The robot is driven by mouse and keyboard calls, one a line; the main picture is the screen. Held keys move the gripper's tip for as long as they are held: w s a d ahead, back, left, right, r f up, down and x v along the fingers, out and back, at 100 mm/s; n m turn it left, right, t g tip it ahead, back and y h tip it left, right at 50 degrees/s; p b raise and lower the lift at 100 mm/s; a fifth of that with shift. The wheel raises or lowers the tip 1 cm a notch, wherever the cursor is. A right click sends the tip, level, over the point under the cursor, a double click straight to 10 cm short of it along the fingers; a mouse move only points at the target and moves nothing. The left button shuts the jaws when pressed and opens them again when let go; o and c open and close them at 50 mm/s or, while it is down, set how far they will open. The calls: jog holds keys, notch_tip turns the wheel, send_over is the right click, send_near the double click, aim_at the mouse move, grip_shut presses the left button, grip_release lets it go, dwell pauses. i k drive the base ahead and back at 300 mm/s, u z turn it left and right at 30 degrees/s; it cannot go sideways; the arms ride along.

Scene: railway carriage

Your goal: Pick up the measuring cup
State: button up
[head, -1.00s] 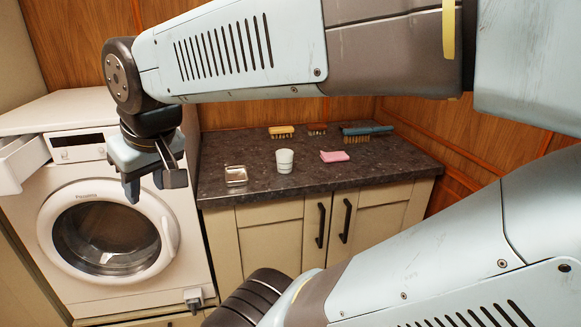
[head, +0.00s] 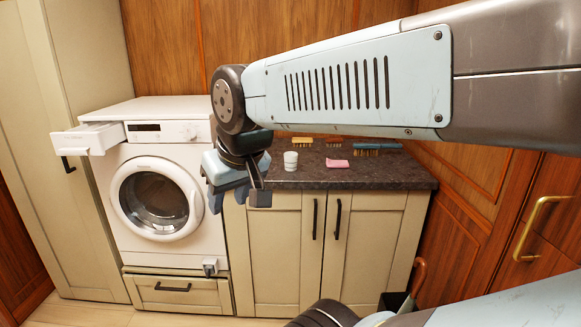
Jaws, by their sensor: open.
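A small white cup (head: 290,161), which I take for the measuring cup, stands upright on the dark worktop (head: 375,178). My gripper (head: 238,201) is open and empty. It points down, to the left of the cup and nearer to me, in front of the worktop's left end and the cupboard. It is apart from the cup. The cup's rim shows just below my forearm and nothing covers its body.
A pink sponge (head: 337,163) lies right of the cup. A yellow brush (head: 302,142) and a blue-handled brush (head: 378,148) lie behind. A white washing machine (head: 158,215) stands left, its detergent drawer (head: 88,138) pulled out.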

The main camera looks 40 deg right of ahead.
aim_at(290, 158)
jog(key=z, duration=0.25)
jog(key=i, duration=1)
jog(key=z, duration=0.05)
